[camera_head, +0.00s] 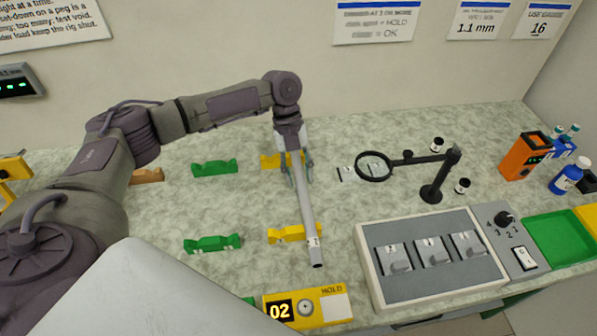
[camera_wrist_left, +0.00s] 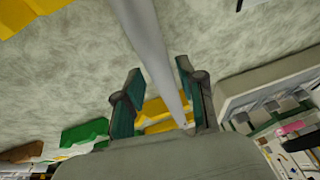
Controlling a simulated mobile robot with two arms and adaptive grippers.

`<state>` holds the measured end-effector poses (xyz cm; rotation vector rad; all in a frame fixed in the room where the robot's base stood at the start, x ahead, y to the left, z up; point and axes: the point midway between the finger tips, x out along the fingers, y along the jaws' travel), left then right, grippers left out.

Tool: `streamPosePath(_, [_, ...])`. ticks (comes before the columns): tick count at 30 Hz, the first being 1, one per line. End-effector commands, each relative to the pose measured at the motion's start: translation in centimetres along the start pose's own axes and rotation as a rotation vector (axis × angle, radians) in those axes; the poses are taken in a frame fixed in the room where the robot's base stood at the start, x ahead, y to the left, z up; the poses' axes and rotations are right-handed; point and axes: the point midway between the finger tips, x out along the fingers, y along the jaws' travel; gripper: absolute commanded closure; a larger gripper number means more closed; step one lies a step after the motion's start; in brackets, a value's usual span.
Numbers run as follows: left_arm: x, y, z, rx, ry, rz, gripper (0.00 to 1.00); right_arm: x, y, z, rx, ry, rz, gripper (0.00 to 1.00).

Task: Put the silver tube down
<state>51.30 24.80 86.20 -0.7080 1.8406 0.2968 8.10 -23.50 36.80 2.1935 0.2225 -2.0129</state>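The silver tube (camera_head: 306,208) is long and thin, with a white label and a dark end at its near end. It runs from my left gripper (camera_head: 297,170) towards the front, across the near yellow block (camera_head: 286,235). The far yellow block (camera_head: 270,161) is partly hidden behind the gripper. In the left wrist view the tube (camera_wrist_left: 148,42) passes between the fingers of my left gripper (camera_wrist_left: 160,92). The fingers stand apart, with a gap showing beside the tube. I cannot tell whether the tube rests on the blocks or hovers. My right gripper is not in view.
Green blocks (camera_head: 214,168) stand to the left. A yellow box marked 02 (camera_head: 324,306) is in front of the tube's near end. A magnifier on a stand (camera_head: 437,189) and a grey switch panel (camera_head: 366,268) are to the right.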

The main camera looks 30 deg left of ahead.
Motion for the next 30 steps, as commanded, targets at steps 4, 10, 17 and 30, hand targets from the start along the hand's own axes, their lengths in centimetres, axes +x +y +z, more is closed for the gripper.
streamPosePath(4, [0.0,0.0,0.0,0.000,0.000,0.000,0.50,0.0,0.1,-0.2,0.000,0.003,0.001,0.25])
streamPosePath(10, [-0.2,0.0,-0.1,0.000,0.000,-0.001,0.50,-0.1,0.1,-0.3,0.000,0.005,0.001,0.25])
streamPosePath(17, [-3.1,-0.1,0.1,0.000,-0.002,-0.004,0.50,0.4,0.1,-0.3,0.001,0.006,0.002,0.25])
streamPosePath(30, [-11.2,-0.1,0.0,0.001,0.000,-0.001,0.50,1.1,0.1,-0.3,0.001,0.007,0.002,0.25])
